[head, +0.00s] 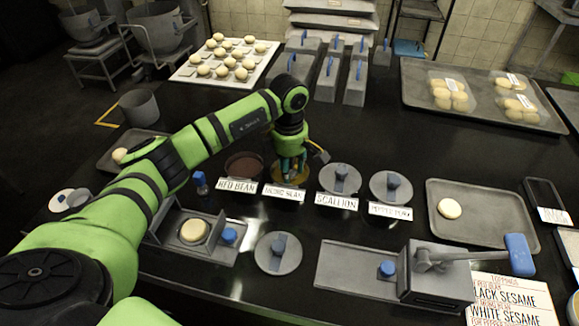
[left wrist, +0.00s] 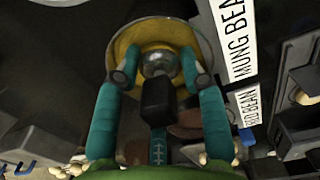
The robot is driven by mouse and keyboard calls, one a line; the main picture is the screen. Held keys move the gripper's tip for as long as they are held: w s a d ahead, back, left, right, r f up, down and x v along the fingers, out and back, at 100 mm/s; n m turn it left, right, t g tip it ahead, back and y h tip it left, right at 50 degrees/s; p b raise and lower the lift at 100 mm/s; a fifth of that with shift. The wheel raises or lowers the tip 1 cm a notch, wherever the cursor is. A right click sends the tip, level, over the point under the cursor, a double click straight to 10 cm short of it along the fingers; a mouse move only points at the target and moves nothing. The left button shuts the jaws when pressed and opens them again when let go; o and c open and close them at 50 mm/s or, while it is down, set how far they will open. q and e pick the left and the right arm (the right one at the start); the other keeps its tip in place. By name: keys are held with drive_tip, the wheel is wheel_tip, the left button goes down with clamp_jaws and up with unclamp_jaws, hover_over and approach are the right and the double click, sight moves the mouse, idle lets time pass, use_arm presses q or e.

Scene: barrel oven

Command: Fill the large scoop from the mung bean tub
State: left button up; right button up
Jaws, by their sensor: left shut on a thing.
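The mung bean tub (head: 291,180) stands behind its MUNG BEAN label (head: 284,194), with yellow filling showing. In the left wrist view the tub's yellow inside (left wrist: 178,32) is round and lies beyond the fingertips. My left gripper (head: 292,163) is right over the tub, pointing down. In the left wrist view its teal fingers (left wrist: 160,78) are shut on the scoop (left wrist: 158,101), which has a dark handle and a silvery rounded part over the yellow. Whether the scoop holds beans, and how deep it sits, cannot be told.
The red bean tub (head: 244,166) is open just left. Lidded scallion (head: 340,179) and further (head: 391,186) tubs stand right. A tray with one dough ball (head: 478,213) lies further right. A press with a blue-headed lever (head: 437,270) stands in front.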

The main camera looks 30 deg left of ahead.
idle(0.3)
use_arm(q)
drive_tip(key=shift+r+p, duration=0.7)
drive_tip(key=shift+r, duration=0.25)
drive_tip(key=shift+r+p, duration=1.4)
drive_tip(key=shift+r, duration=1.1)
